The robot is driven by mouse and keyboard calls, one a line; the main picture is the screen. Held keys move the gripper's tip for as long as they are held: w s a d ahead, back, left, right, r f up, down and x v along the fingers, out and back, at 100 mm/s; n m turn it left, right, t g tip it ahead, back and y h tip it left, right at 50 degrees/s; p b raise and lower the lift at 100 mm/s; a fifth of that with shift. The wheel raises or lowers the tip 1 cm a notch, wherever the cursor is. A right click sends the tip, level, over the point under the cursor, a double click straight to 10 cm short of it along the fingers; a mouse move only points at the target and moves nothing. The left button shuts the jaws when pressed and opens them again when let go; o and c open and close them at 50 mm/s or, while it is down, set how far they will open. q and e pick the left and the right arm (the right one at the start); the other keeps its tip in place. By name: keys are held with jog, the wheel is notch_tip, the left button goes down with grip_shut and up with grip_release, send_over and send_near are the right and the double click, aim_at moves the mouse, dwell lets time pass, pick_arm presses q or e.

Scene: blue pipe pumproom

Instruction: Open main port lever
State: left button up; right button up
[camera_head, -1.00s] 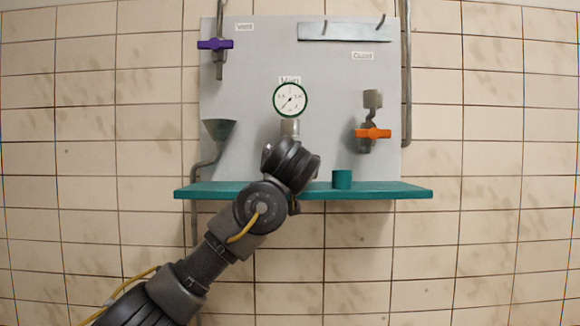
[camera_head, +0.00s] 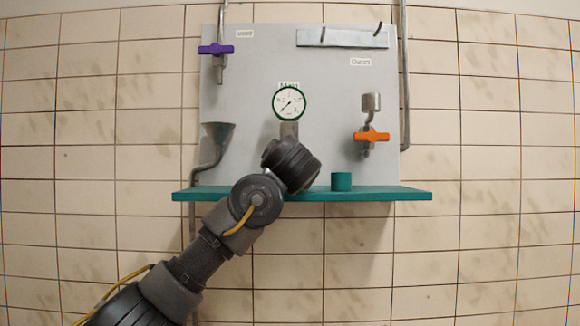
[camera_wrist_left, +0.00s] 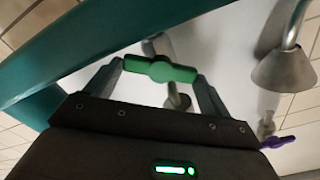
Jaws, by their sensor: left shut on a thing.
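The main port lever is a green handle (camera_wrist_left: 160,70) on a metal stem, seen in the left wrist view. It lies across the space between the two fingers of my left gripper (camera_wrist_left: 161,73), which is shut on it, with a finger at each end of the handle. In the head view my left arm reaches up to the panel below the round "Main" gauge (camera_head: 289,103). There my wrist hides the green handle and the fingers. My right gripper is in neither view.
A metal funnel (camera_head: 216,136) and a purple valve (camera_head: 215,49) are on the left. An orange valve (camera_head: 371,137) is on the right.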

pick_arm(q)
jog(key=shift+r, duration=0.1)
jog(key=o, duration=0.9)
jog(key=shift+s, duration=0.1)
jog(key=shift+s+f+b, duration=0.2)
jog(key=shift+s+b, duration=0.2)
jog(key=s+b, duration=0.4)
jog(key=s, duration=0.6)
jog(key=shift+r+b, duration=0.15)
jog(key=shift+b, duration=0.25)
jog(key=shift+d, duration=0.1)
